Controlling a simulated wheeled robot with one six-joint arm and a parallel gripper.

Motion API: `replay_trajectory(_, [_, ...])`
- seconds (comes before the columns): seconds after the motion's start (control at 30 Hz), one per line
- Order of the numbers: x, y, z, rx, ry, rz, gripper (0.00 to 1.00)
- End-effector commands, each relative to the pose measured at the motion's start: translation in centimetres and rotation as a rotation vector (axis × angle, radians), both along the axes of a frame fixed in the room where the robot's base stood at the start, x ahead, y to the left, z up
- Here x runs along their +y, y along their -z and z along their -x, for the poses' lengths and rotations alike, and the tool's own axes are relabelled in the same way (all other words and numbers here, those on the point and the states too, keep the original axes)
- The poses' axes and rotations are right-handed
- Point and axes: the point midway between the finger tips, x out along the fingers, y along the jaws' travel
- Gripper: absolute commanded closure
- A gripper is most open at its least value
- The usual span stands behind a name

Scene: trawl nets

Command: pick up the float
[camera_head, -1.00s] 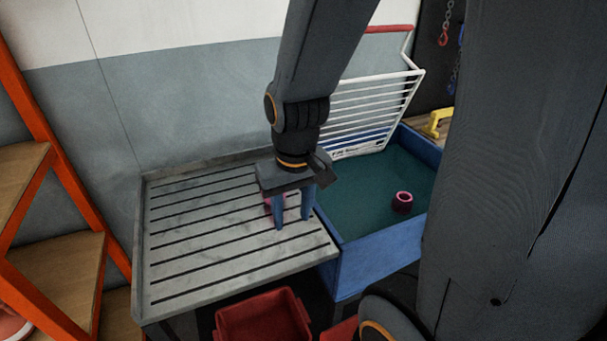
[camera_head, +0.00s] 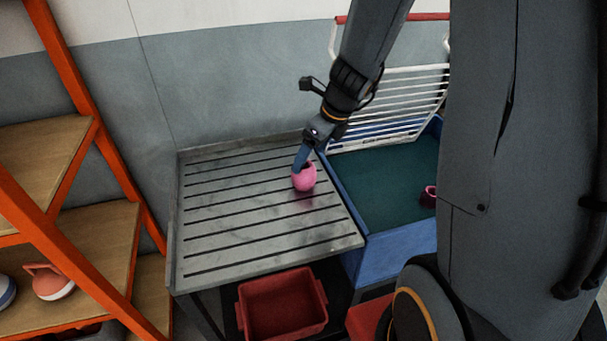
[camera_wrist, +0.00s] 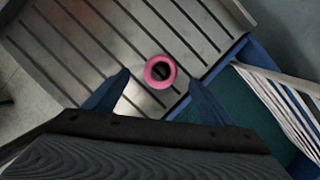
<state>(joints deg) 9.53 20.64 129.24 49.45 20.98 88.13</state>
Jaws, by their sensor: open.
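A pink float (camera_head: 304,177) sits on the slatted metal table (camera_head: 230,240), near its right side. In the wrist view the float (camera_wrist: 160,72) shows as a pink ring with a dark hole. My gripper (camera_head: 299,166) is at the float's upper left in the head view. In the wrist view my gripper (camera_wrist: 160,84) is open, its two blue fingers spread on either side below the float, with nothing between them. In the head view a finger overlaps the float's edge; I cannot tell whether they touch.
A blue bin (camera_head: 385,250) with a green inside adjoins the table's right side and holds another pink ring-like piece (camera_head: 429,196). A white rack (camera_head: 400,100) stands behind it. A red crate (camera_head: 283,305) is below. Orange shelving (camera_head: 75,115) stands left.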

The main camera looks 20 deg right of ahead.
Motion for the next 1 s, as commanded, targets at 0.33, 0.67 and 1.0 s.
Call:
replay_trajectory(0.33, [0.7, 3.2, -1.1, 0.005, 0.020, -0.009, 0.23])
replay_trajectory(0.67, [1.4, 7.1, -2.2, 0.004, 0.019, -0.008, 0.23])
replay_trajectory(1.0, [1.4, 7.3, -2.3, 0.003, 0.018, -0.007, 0.33])
